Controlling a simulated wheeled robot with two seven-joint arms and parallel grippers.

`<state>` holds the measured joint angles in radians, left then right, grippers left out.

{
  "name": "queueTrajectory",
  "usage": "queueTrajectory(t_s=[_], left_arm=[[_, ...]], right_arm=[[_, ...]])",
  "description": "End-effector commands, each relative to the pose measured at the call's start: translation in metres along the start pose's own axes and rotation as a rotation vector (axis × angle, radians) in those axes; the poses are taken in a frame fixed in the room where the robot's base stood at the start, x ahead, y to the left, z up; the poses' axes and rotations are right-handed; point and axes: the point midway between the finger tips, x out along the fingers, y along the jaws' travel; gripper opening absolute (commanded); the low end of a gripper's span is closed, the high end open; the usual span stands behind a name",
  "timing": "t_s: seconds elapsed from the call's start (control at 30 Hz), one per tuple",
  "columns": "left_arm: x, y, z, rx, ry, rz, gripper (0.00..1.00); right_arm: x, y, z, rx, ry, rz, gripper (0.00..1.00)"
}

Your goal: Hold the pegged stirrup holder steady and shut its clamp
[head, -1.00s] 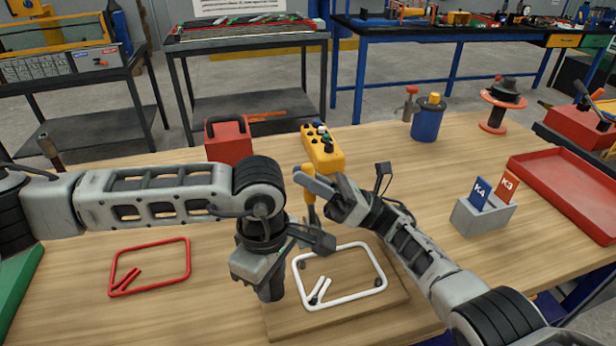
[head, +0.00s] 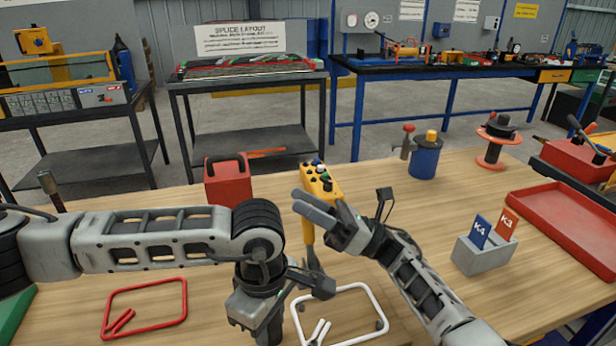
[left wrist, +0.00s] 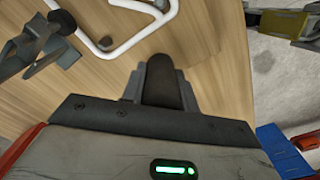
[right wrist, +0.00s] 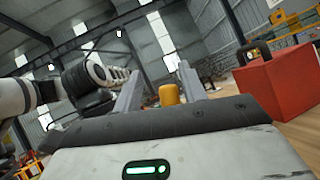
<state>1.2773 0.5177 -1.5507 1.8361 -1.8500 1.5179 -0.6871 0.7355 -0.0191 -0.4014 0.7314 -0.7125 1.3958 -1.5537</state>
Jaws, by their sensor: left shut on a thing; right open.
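The white stirrup (head: 380,322) lies on the bench in front of me, its near side cut off by the frame edge. My left gripper (left wrist: 165,88) is shut on a dark upright grip (left wrist: 165,75), apparently the holder's handle; in the head view the arm hides it. The grey clamp (head: 318,282) stands beside the stirrup, its yellow-gripped lever (head: 308,233) pointing up. My right gripper (head: 305,204) is open at the lever's upper end. In the right wrist view the yellow lever tip (right wrist: 169,94) shows between its fingers; contact cannot be told.
A red stirrup (head: 145,308) lies at left. A red box (head: 228,182) and yellow control box (head: 319,183) stand behind the grippers. A grey block (head: 483,256) with K4 and K3 cards and a red tray (head: 568,225) are at right. Bare bench lies between.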

Motion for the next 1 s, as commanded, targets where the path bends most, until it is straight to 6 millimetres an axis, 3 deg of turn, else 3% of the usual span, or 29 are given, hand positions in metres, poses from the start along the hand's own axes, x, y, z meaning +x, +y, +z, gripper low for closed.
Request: queueTrajectory(t_s=[0.3, 0.73, 0.9, 1.0], left_arm=[[-0.002, 0.001, 0.0, -0.001, -0.001, 0.005, 0.0], [-0.002, 0.001, 0.0, -0.001, -0.001, 0.005, 0.0], [-0.002, 0.001, 0.0, 0.0, -0.001, 0.005, 0.0], [-0.002, 0.001, 0.0, 0.0, -0.001, 0.005, 0.0]], right_arm=[[0.029, 0.014, 0.046, -0.003, 0.001, 0.001, 0.41], [0.035, 0.016, 0.055, 0.0, 0.001, -0.001, 0.41], [0.03, 0.014, 0.054, -0.068, 0.028, -0.012, 0.0], [0.017, 0.007, 0.052, -0.231, 0.096, -0.035, 0.0]])
